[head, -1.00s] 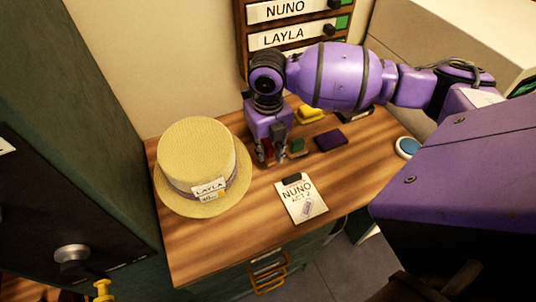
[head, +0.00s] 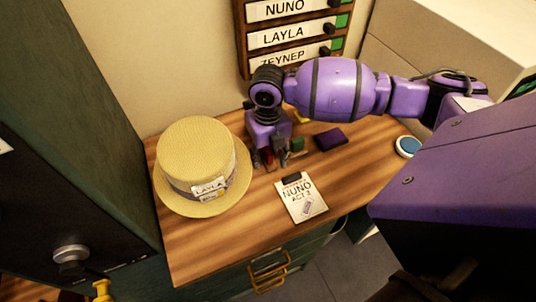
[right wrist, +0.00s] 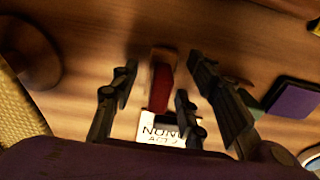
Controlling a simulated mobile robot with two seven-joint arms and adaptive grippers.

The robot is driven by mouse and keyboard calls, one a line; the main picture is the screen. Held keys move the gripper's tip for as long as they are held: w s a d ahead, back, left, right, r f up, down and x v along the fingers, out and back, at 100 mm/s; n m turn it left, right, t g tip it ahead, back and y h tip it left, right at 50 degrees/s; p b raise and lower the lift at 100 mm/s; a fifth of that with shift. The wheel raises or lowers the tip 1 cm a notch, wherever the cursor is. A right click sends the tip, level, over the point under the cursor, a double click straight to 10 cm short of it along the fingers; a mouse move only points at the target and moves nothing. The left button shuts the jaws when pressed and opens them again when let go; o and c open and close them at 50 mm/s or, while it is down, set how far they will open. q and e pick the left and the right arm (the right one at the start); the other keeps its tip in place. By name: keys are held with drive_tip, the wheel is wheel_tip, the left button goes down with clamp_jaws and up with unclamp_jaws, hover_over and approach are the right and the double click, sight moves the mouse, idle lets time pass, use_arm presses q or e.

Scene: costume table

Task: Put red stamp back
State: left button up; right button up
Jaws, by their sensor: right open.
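The red stamp (right wrist: 161,88) stands on the wooden table, between the spread fingers of my right gripper (right wrist: 158,76) in the right wrist view. Whether a finger touches it I cannot tell. In the head view my right gripper (head: 269,160) points down at the table beside the straw hat, open, and largely hides the stamp. A dark green block (head: 297,144), perhaps another stamp, stands just right of the fingers. A purple pad (head: 331,139) lies further right; it also shows in the right wrist view (right wrist: 293,98). My left gripper is not in view.
The straw hat (head: 197,148) with a LAYLA tag is close on the left. A NUNO card on a clip (head: 301,202) lies in front. A round blue-topped thing (head: 408,146) is at the right edge. A name rack (head: 290,38) stands behind.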

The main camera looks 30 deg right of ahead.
sight(268, 150)
wheel_tip(268, 150, up, 12)
drive_tip(key=shift+r, duration=0.2)
idle(0.4)
